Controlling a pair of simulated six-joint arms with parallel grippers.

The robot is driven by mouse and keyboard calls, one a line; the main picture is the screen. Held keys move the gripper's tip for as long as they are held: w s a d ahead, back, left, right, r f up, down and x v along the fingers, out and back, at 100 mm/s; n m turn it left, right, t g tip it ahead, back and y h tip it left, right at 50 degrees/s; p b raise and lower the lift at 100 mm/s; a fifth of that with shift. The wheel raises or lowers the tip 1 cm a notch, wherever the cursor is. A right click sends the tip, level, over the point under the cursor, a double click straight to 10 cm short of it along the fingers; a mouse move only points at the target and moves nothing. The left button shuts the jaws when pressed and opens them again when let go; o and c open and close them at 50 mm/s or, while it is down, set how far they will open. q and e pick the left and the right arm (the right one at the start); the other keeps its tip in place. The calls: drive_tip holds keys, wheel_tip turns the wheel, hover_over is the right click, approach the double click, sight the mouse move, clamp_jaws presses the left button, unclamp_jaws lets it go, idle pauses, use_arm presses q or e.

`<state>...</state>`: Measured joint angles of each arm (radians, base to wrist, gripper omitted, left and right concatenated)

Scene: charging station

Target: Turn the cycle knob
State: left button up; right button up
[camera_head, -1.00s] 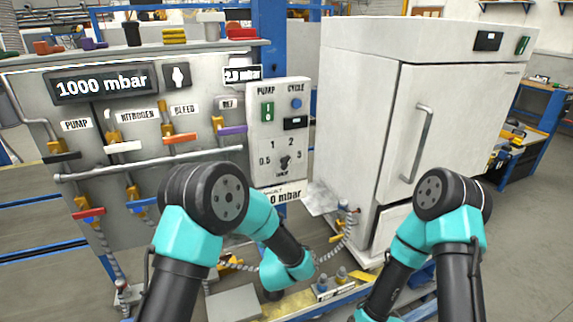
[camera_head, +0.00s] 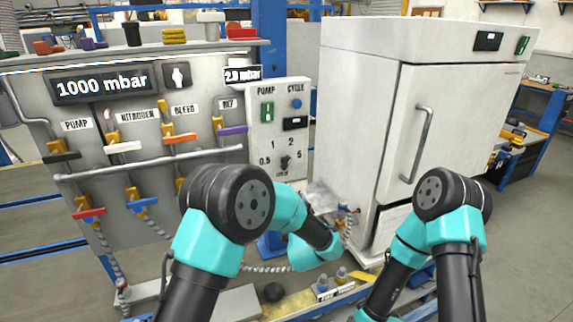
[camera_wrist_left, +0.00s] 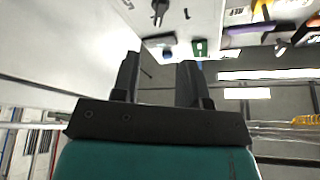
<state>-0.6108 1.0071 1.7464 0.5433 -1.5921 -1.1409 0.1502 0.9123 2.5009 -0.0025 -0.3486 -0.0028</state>
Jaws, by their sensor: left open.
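The dark knob (camera_head: 285,163) sits low on the white control panel (camera_head: 256,147), ringed by printed numbers. A small label lies under it, too small to read surely. The knob also shows at the top edge of the left wrist view (camera_wrist_left: 159,10). My left gripper (camera_wrist_left: 160,60) is open, its two black fingers apart with nothing between them. It points towards the panel and is apart from the knob. In the head view its fingers are hidden by my left arm. My right gripper is outside both views.
Above the knob are a green pump switch (camera_head: 267,112), a blue cycle button (camera_head: 296,103) and a small display (camera_head: 295,123). A large white oven (camera_head: 455,125) stands right of the panel. Valve handles (camera_head: 180,138) and pipes cover the board on the left.

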sight(288, 165)
use_arm(q)
drive_tip(key=x, duration=1.4)
drive_tip(key=shift+w+r, duration=0.1)
drive_tip(key=shift+w, duration=0.1)
drive_tip(key=c, duration=0.6)
drive_tip(key=shift+n, duration=0.6)
drive_tip(key=n+y, duration=0.2)
drive_tip(key=n, duration=0.1)
drive_tip(key=n+y, duration=0.2)
drive_tip(key=n, duration=0.2)
drive_tip(key=shift+n, duration=0.3)
drive_tip(key=n+g+y, duration=0.1)
drive_tip(key=n+y, duration=0.1)
drive_tip(key=n, duration=0.2)
drive_tip(key=n+g+y, duration=0.1)
drive_tip(key=n+y, duration=0.1)
drive_tip(key=n, duration=0.2)
drive_tip(key=shift+n+g, duration=0.3)
